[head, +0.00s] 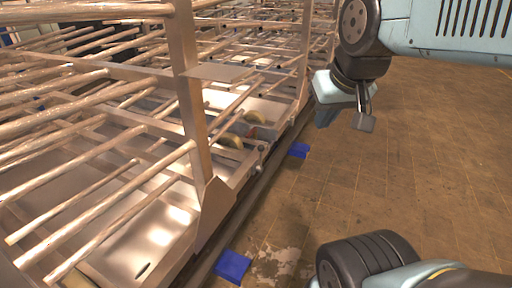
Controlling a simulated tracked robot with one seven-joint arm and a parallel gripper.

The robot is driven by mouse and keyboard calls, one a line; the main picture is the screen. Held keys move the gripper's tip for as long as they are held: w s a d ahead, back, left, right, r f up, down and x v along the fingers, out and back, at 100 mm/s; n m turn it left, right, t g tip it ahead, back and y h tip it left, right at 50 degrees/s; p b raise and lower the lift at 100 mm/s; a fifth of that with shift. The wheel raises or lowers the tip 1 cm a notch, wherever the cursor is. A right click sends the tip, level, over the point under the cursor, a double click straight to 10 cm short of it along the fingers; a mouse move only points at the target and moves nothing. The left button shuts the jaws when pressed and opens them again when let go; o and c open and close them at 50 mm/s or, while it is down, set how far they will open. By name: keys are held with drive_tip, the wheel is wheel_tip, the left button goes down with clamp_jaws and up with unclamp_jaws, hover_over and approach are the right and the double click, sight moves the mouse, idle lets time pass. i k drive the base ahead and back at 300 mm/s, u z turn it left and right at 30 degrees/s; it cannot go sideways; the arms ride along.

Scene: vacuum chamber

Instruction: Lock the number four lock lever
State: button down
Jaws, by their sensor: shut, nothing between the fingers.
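No number shows on any part, so I cannot tell which one is the number four lock lever. A small metal lever-like piece with a round knob (260,168) stands at the side edge of the metal rack. Two blue blocks sit low along the rack's bottom rail, a near one (232,266) and a far one (299,150). My gripper (328,116) is shut and empty at upper right. It hangs above the floor to the right of the rack, apart from the lever and the blocks. Its fingertips are small and partly hard to make out.
The metal rack (192,110) with long rods fills the left side; several rod ends stick out toward the front. Yellowish round pieces (231,140) sit inside its edge. The brown tiled floor (430,170) to the right is clear, with a pale worn patch near the close blue block.

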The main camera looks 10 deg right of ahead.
sight(259, 169)
drive_tip(key=z, duration=1.25)
drive_tip(key=i, duration=0.1)
drive_tip(key=u, duration=2.75)
drive_tip(key=k, duration=1.1)
drive_tip(key=z, duration=1.05)
drive_tip(key=i, duration=1)
drive_tip(key=u, duration=0.1)
